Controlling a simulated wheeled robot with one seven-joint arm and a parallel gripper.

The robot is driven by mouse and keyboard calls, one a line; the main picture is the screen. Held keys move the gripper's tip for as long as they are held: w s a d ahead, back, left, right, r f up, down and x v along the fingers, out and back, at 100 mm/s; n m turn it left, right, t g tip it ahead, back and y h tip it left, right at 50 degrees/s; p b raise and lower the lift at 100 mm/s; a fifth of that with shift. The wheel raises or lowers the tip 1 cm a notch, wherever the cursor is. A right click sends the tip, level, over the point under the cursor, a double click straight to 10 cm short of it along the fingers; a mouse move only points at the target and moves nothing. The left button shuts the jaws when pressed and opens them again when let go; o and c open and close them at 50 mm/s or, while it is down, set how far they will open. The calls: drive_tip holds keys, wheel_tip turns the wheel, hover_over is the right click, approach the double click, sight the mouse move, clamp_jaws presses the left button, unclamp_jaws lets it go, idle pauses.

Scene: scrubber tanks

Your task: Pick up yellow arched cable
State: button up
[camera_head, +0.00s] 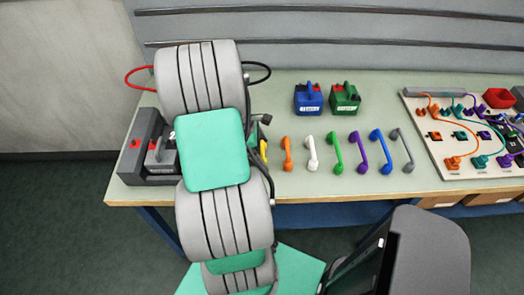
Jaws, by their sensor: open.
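The yellow arched cable (263,151) lies on the bench at the left end of a row of coloured arched cables. Only a small strip of it shows; my own grey and green arm covers the part to its left. My gripper cannot be made out; my arm links block the view around the yellow cable. I cannot tell how far the gripper is from the cable or whether they touch.
Orange (287,154), white (312,152), green (335,153), purple (359,151), blue (381,151) and grey (403,150) cables stand close by. Blue (308,101) and green (345,99) boxes sit behind. A grey device (146,150) is left; a cabled panel (440,145) right.

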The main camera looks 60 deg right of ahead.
drive_tip(key=shift+c, duration=0.4)
drive_tip(key=c, duration=1.2)
drive_tip(key=shift+o, duration=0.2)
drive_tip(key=shift+r, duration=0.15)
